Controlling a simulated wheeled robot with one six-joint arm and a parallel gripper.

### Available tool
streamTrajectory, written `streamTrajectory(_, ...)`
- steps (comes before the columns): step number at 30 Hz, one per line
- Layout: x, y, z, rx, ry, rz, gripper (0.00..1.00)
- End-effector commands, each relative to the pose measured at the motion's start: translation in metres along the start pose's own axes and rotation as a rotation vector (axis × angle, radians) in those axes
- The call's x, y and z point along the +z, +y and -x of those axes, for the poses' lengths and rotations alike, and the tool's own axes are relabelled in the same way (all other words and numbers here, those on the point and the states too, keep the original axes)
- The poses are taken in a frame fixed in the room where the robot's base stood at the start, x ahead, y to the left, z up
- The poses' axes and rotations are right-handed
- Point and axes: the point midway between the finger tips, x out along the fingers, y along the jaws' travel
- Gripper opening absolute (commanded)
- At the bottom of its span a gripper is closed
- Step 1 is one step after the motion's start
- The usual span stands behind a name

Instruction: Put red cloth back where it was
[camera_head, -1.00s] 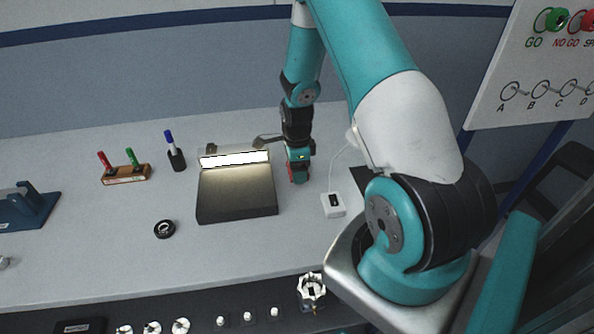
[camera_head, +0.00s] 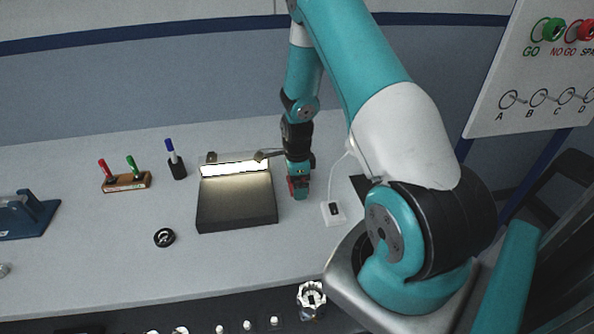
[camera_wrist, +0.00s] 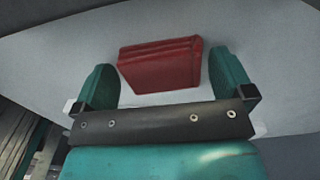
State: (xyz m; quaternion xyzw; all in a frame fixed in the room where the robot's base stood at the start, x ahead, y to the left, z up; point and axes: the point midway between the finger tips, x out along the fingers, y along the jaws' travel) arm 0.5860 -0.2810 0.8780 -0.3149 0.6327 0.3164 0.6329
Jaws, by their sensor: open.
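The red cloth (camera_wrist: 158,66) is a folded red block lying on the pale table, seen in the wrist view. My gripper (camera_wrist: 163,80) is open, with one teal finger to the left of the cloth and one to the right, and the cloth lies between and slightly beyond the fingertips. In the head view my gripper (camera_head: 298,190) is low over the table, just right of the dark lit box. A little red shows beside it there, but the cloth is mostly hidden by the gripper.
The dark box with a bright light strip (camera_head: 236,205) stands close left of my gripper. A small white device with a cable (camera_head: 333,213) is close on the right. A marker holder (camera_head: 127,182), a blue marker in a black cup (camera_head: 177,167) and a black ring (camera_head: 164,237) are farther left.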

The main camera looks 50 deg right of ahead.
Motion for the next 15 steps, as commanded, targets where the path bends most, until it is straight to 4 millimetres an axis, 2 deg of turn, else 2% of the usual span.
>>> streamTrajectory(5, 0.000, -0.001, 0.026, -0.007, -0.001, 0.000, 0.99)
streamTrajectory(15, 0.000, -0.001, 0.097, -0.006, -0.001, 0.000, 0.99)
